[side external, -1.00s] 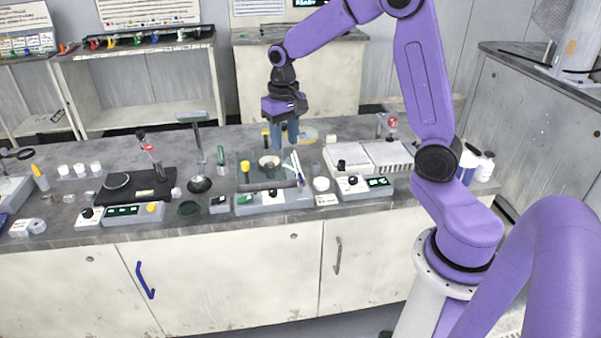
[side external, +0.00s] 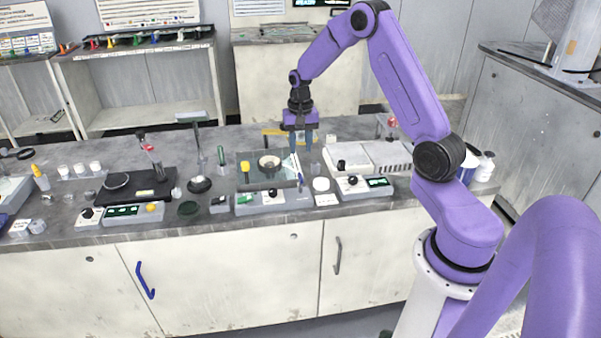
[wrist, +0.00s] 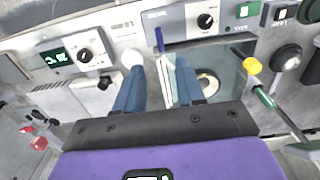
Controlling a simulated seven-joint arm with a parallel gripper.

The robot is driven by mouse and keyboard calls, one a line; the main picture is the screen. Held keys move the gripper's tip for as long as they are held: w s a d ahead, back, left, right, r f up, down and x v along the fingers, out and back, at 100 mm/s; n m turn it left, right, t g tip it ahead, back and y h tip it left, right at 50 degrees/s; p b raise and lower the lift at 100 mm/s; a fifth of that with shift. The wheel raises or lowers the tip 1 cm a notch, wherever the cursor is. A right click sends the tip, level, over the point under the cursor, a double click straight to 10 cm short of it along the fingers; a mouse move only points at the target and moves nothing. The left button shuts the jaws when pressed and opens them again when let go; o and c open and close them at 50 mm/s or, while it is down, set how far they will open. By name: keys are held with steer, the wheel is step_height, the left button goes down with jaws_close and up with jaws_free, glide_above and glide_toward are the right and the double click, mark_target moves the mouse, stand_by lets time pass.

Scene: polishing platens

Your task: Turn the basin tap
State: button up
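The polishing station has a clear greenish basin (side external: 249,181) around a round platen (side external: 269,162). At its right side a pale upright strip (wrist: 168,72) leads to a thin blue lever (side external: 300,182). The lever also shows in the wrist view (wrist: 160,39) and looks like the basin tap, though I cannot be sure. My gripper (side external: 301,146) points down above the basin's right rear part. In the wrist view its two blue fingers (wrist: 160,67) are apart with nothing held. The strip lies between them in the picture, and the lever is just beyond the fingertips. Contact is not visible.
A yellow knob (side external: 245,167) stands at the basin's left. The control box (side external: 272,199) lies in front. A white round cap (side external: 321,184) and a second control unit (side external: 363,187) sit to the right. A red-topped fitting (side external: 391,122) is at the back right.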

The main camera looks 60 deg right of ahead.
mark_target(301, 176)
step_height(301, 176, down, 10)
steer(key=shift+f, duration=0.15)
stand_by(0.3)
jaws_close()
